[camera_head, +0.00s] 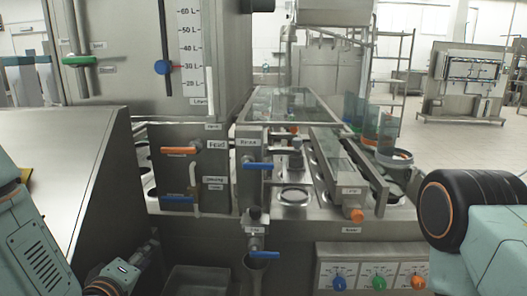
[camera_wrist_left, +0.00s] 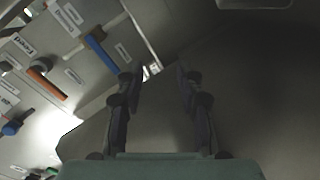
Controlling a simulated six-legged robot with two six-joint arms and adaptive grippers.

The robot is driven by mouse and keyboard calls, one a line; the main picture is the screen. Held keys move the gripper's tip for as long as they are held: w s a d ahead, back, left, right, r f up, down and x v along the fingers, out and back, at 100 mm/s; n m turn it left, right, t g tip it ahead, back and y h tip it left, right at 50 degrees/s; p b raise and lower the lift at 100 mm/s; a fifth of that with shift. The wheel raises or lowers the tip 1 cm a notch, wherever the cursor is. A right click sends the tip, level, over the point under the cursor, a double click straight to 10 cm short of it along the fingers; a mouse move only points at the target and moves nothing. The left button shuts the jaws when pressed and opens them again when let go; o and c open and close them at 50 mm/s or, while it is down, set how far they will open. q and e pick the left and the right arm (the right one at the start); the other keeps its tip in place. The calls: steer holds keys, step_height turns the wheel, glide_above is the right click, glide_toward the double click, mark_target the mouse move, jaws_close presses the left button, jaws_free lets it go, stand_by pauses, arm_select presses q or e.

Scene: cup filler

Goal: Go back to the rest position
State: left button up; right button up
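My left gripper (camera_head: 148,254) is low on the left in the head view, in front of the machine's lower front. In the left wrist view its two dark fingers (camera_wrist_left: 158,88) stand apart with a clear gap and nothing between them, so it is open and empty. In that view the blue handle (camera_wrist_left: 103,52) and orange handle (camera_wrist_left: 40,75) of the labelled panel are to the left of the fingers, apart from them. My right arm shows at the right edge of the head view, but its gripper is out of view.
The filling machine (camera_head: 350,232) fills the middle, with blue-handled valves (camera_head: 258,166), an orange-handled valve (camera_head: 180,151) and a knob panel (camera_head: 375,270). A sloped steel panel (camera_head: 60,160) stands at left. A shelf rack (camera_head: 390,75) and open floor (camera_head: 440,145) lie behind.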

arm_select(q)
steer(key=s+f+m+g, duration=0.1)
steer(key=f, duration=0.1)
steer(key=s+f+m+g, duration=0.1)
steer(key=s+f, duration=0.1)
steer(key=f, duration=0.1)
steer(key=s+d+f+m+g, duration=0.1)
steer(key=s+f, duration=0.1)
steer(key=f, duration=0.1)
steer(key=shift+d+m+g, duration=0.1)
steer(key=shift+m+g, duration=0.2)
steer(key=shift+m, duration=0.1)
steer(key=s+f+m+g+b, duration=0.1)
steer(key=s+f+m+g, duration=0.1)
steer(key=s+f, duration=0.4)
steer(key=s+d+f+m+g+b, duration=0.1)
steer(key=s+f+m+g, duration=0.2)
steer(key=s, duration=1)
steer(key=s+d+f+m+g+b, duration=0.1)
steer(key=s+f+m+g, duration=0.1)
steer(key=s+f+g, duration=0.4)
steer(key=s+f, duration=0.4)
steer(key=shift+s+f+m+y, duration=0.2)
steer(key=shift+s+m+y, duration=0.1)
steer(key=shift+m, duration=0.1)
steer(key=shift+d, duration=0.35)
